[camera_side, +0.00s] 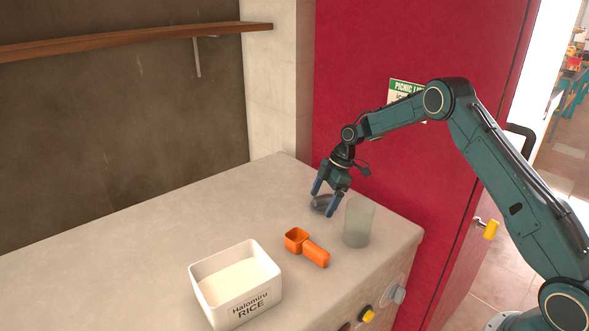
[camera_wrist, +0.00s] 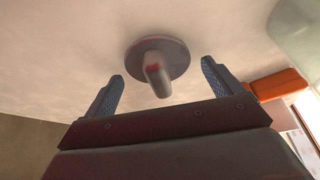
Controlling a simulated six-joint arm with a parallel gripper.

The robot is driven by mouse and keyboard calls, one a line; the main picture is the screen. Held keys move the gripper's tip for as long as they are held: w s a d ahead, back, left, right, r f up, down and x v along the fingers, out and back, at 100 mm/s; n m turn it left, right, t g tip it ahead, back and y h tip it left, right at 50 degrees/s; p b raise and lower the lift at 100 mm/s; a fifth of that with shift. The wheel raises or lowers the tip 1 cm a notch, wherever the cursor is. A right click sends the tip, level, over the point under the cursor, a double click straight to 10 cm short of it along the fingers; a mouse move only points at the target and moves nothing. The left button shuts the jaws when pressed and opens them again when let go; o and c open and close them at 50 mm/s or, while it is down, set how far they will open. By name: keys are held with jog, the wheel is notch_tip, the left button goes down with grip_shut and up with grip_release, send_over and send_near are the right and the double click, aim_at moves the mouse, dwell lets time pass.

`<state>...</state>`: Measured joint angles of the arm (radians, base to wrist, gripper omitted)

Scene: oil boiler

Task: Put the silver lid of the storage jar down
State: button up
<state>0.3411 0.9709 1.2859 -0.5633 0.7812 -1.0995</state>
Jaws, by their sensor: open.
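The silver lid (camera_side: 322,202) lies on the counter behind and to the left of the glass storage jar (camera_side: 358,223). In the wrist view the lid (camera_wrist: 172,50) shows as a round grey disc with a knob pointing toward my gripper. My gripper (camera_side: 325,201) is just above the lid, its blue fingers pointing down. In the wrist view my gripper (camera_wrist: 163,70) is open, with one finger on each side of the knob and gaps between. The jar stands upright with no lid on it. Part of the lid is hidden behind the fingers in the side view.
An orange scoop (camera_side: 314,254) lies in front of the jar, to its left. A white rice container (camera_side: 213,294) stands at the counter's front. The counter (camera_side: 130,240) is clear on the left. Its right edge is close to the jar, beside a red door (camera_side: 420,180).

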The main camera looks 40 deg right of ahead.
jog(key=shift+r, duration=0.1)
jog(key=v, duration=1.2)
jog(key=shift+s, duration=0.1)
dwell(0.3)
jog(key=s+a+r+m+t+h, duration=0.1)
jog(key=s+a+r+m, duration=0.2)
jog(key=s+a+r, duration=0.35)
jog(key=s+a+r+m+t+h, duration=0.1)
jog(key=s+a+r+m, duration=0.25)
jog(key=s+r, duration=0.6)
jog(key=s+a+f+m+t+h, duration=0.1)
jog(key=s+m, duration=0.2)
jog(key=s, duration=0.8)
jog(key=s+a+m+t+h, duration=0.1)
jog(key=s+m, duration=0.3)
jog(key=s, duration=0.7)
jog(key=shift+s+a+f, duration=0.2)
jog(key=shift+a+f, duration=0.2)
jog(key=shift+a, duration=0.15)
